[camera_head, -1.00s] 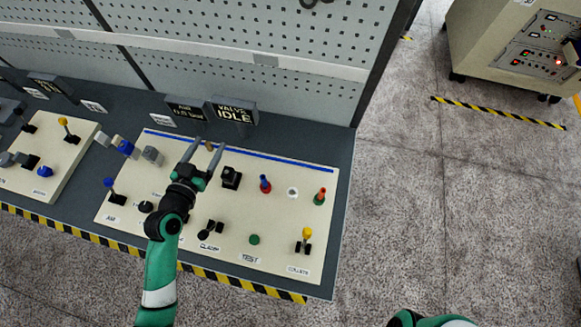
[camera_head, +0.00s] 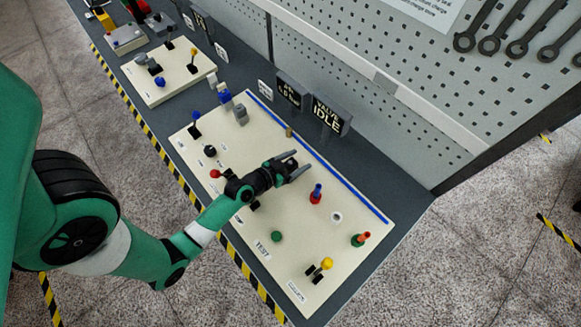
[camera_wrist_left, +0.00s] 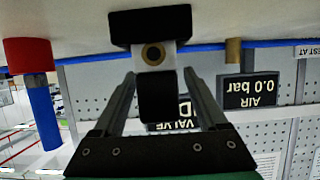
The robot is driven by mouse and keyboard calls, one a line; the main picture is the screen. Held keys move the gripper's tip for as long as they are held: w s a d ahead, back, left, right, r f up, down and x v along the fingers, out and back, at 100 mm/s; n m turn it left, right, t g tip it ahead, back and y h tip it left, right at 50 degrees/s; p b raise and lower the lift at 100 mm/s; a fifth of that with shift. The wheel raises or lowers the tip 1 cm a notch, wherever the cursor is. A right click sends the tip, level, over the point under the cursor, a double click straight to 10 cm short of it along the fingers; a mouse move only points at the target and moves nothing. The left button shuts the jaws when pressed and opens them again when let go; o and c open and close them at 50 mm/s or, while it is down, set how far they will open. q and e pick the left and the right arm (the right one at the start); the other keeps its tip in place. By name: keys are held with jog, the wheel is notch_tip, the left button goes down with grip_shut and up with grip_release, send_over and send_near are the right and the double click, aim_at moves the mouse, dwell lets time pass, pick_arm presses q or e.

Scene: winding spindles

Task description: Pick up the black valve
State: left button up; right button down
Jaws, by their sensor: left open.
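The black valve (camera_wrist_left: 150,27) is upside down in the left wrist view. It has a black body on the pale panel, a light collar with a brass-coloured centre, and a black handle (camera_wrist_left: 156,98). My left gripper (camera_wrist_left: 159,76) is open, with one finger on each side of the handle. Gaps show between the handle and both fingers. In the head view my left gripper (camera_head: 303,161) is low over the middle of the panel, and its fingers and wrist largely hide the valve there. My right gripper is in neither view.
The cream panel (camera_head: 300,235) carries a red-and-blue part (camera_head: 316,194), a green-and-red part (camera_head: 361,239), a yellow-topped lever (camera_head: 326,264) and a green button (camera_head: 277,236). A VALVE IDLE display (camera_head: 330,114) and a pegboard stand behind.

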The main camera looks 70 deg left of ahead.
pick_arm(q)
grip_shut()
dwell(0.3)
jog(key=shift+r, duration=0.1)
